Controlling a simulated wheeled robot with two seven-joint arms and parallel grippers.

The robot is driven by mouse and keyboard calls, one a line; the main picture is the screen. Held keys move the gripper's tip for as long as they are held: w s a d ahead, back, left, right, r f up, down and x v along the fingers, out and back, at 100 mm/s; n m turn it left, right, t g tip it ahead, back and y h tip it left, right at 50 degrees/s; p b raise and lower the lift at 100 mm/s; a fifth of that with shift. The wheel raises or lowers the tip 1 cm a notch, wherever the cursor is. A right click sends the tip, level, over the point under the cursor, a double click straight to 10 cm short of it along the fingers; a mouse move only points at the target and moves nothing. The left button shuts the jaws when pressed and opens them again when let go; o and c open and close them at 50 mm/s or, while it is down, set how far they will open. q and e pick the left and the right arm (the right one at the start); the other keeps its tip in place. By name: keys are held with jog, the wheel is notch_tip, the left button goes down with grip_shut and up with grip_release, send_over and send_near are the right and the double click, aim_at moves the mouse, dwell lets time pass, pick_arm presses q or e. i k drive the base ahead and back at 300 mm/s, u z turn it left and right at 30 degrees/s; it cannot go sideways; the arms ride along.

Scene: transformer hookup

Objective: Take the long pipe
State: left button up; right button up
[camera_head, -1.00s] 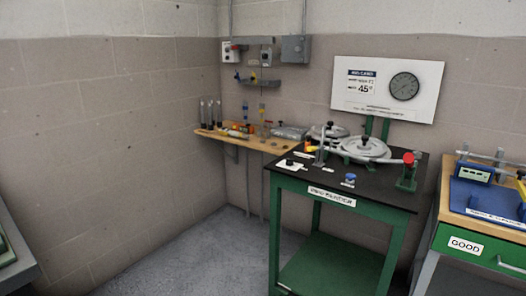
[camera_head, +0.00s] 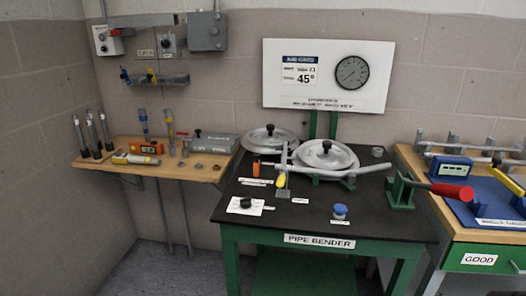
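No single pipe stands out clearly as the long one. Several grey upright tubes with dark bases (camera_head: 93,136) stand at the left end of the wooden wall shelf (camera_head: 200,170); they look slightly different in height. A light grey rod (camera_head: 355,171) lies across the front of the pipe bender's round discs on the black-topped green table (camera_head: 290,220); I cannot tell whether it is a pipe or part of the bender. Neither of my grippers is in view.
The shelf also holds an orange tool (camera_head: 146,148), a yellow-ended tool (camera_head: 135,159) and a grey box (camera_head: 209,143). A red-handled green clamp (camera_head: 405,190) stands at the bender table's right. A bench labelled GOOD (camera_head: 479,258) adjoins on the right. Floor shows at lower left.

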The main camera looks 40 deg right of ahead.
aim_at(294, 169)
jog(key=u, duration=0.05)
jog(key=i, duration=2.6)
jog(key=z, duration=1.05)
jog(key=i, duration=0.2)
jog(key=z, duration=0.15)
